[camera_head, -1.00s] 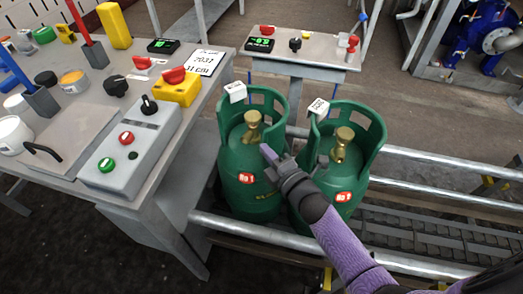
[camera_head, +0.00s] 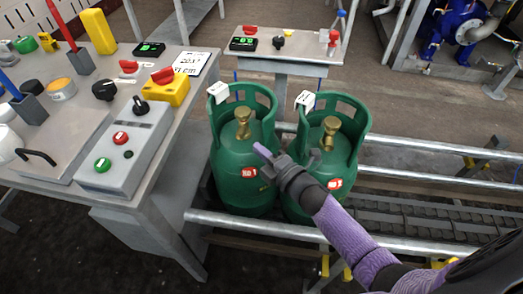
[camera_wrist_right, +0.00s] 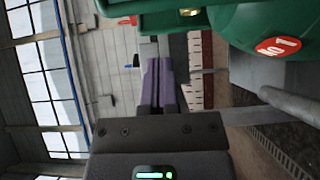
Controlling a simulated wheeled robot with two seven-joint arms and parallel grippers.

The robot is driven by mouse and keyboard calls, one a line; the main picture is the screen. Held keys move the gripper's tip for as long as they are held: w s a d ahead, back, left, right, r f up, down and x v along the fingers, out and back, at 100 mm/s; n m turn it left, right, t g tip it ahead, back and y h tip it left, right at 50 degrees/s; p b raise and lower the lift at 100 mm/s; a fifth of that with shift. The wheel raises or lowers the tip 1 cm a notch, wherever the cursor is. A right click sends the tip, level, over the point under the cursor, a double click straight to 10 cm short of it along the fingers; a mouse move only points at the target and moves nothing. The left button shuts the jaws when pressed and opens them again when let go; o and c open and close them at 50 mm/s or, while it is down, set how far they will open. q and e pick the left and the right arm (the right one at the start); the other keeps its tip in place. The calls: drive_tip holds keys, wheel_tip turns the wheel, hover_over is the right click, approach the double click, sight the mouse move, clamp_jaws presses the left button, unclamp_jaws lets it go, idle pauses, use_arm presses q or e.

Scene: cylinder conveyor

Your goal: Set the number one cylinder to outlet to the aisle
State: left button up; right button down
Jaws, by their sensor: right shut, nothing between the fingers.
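Two green gas cylinders stand upright side by side on the conveyor, the left cylinder (camera_head: 232,150) and the right cylinder (camera_head: 343,152). My left gripper is out of view.
A grey control table (camera_head: 60,165) at left carries a box with green and red buttons (camera_head: 124,150), a yellow switch box (camera_head: 167,88) and tools. A smaller table (camera_head: 305,57) with a green display stands behind the cylinders. Conveyor rails (camera_head: 425,245) run right, clear of other cylinders.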

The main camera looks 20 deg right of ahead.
drive_tip(key=p+v, duration=0.2)
drive_tip(key=v, duration=0.8)
drive_tip(key=s+d+f+m+g+h, duration=0.1)
drive_tip(key=s+f+m+g+h, duration=0.2)
drive_tip(key=s+f+m+g, duration=0.45)
drive_tip(key=s+d+f+m+g+h, duration=0.15)
drive_tip(key=s+f+m, duration=0.35)
drive_tip(key=s+f, duration=0.65)
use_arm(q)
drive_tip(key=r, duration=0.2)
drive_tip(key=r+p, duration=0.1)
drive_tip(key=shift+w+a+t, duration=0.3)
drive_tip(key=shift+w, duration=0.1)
use_arm(e)
drive_tip(key=s+a+f+m+g, duration=0.1)
drive_tip(key=s+f+m+g, duration=0.2)
drive_tip(key=s, duration=0.6)
drive_tip(key=s+a+f+m+g+h, duration=0.1)
drive_tip(key=s+f+m+g, duration=0.2)
drive_tip(key=s, duration=0.6)
wheel_tip(320, 180, down, 2)
drive_tip(key=g, duration=0.2)
drive_tip(key=shift+s+g, duration=0.2)
drive_tip(key=shift+g, duration=0.2)
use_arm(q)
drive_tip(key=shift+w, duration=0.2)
use_arm(e)
drive_tip(key=shift+a+f+h, duration=0.1)
drive_tip(key=shift+a+h, duration=0.05)
drive_tip(key=shift+h, duration=0.1)
